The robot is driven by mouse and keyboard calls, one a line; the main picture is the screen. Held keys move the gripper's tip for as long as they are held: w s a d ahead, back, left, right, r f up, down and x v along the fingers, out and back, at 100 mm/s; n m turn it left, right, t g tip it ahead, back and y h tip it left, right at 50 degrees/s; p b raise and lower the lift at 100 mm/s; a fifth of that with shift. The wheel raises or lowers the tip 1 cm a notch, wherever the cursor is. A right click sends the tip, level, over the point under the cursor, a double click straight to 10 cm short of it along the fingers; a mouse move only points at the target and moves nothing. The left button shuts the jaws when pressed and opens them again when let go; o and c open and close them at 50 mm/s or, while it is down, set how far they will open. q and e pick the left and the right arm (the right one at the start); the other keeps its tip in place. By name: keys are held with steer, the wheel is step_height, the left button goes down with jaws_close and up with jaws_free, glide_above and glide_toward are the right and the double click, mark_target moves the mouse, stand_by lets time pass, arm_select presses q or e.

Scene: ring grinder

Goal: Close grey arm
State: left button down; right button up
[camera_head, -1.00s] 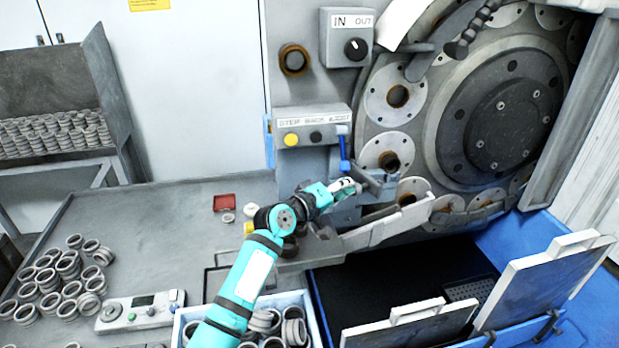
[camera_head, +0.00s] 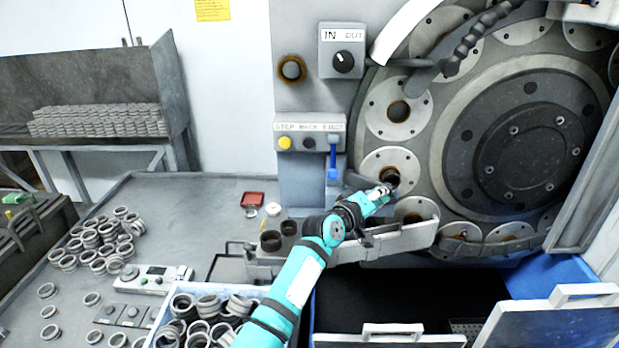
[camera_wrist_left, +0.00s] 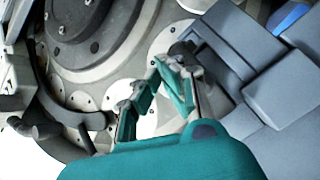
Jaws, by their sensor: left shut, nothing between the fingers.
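The grey arm (camera_head: 357,182) of the ring grinder is a blocky grey piece just left of the lower disc plates, partly hidden behind my left gripper. In the left wrist view the grey blocky arm (camera_wrist_left: 222,50) fills the upper right, its end close to a plate hole. My left gripper (camera_head: 386,190) is shut and empty, its tips in front of the plate with the rusty hole (camera_head: 390,174). In the wrist view its teal fingers (camera_wrist_left: 152,82) are beside the arm's end; whether they touch it I cannot tell. My right gripper is not in view.
A light grey chute (camera_head: 405,240) lies under my left gripper. The button box (camera_head: 310,133) with its blue lever (camera_head: 333,160) is above left. A blue-edged bin of rings (camera_head: 165,335) stands below. A black flexible hose (camera_head: 475,38) hangs at the upper right.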

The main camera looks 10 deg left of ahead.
arm_select(q)
steer(key=shift+w, duration=0.15)
steer(key=shift+a+f, duration=0.2)
steer(key=shift+a, duration=0.45)
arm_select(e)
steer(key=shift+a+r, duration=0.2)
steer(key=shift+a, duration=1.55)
